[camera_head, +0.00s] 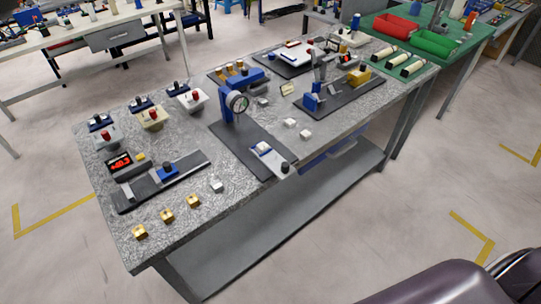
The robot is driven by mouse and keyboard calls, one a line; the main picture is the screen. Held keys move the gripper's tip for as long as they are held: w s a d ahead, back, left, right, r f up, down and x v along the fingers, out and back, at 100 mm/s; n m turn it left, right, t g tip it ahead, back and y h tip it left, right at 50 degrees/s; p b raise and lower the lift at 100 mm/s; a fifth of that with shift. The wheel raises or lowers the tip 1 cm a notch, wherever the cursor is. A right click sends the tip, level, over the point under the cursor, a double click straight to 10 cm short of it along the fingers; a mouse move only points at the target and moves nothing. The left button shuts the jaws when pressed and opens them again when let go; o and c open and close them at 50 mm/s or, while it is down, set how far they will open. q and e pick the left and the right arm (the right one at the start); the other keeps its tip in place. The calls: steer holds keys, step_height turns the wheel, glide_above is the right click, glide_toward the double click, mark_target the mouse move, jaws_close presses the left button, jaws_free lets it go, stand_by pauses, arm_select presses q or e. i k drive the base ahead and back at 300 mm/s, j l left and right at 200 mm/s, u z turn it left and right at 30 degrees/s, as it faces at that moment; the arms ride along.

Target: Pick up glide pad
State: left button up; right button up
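I cannot tell for sure which object is the glide pad. Small white blocks lie on the grey workbench (225,215): one white block (217,186) near the front left, and two more, a white block (290,123) and another white block (306,135), right of the dial gauge. Small gold blocks (166,215) stand in a row along the front left edge. Neither gripper shows. A dark, rounded part of my own body fills the bottom right corner.
A dial gauge (237,103) stands on a dark plate. A red digital display (120,162) and a slide rail (160,182) are at the left. Blue fixtures crowd the back. A green table (452,40) with red and green bins adjoins at the right. The floor in front is clear.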

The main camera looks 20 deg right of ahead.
mark_target(263, 147)
steer(key=z, duration=1.45)
steer(key=i+l+u, duration=0.1)
steer(key=u, duration=0.35)
steer(key=i+l+u, duration=0.2)
steer(key=u, duration=0.3)
steer(key=i+l+u, duration=0.1)
steer(key=u, duration=0.35)
steer(key=l+u, duration=0.35)
steer(key=u, duration=0.15)
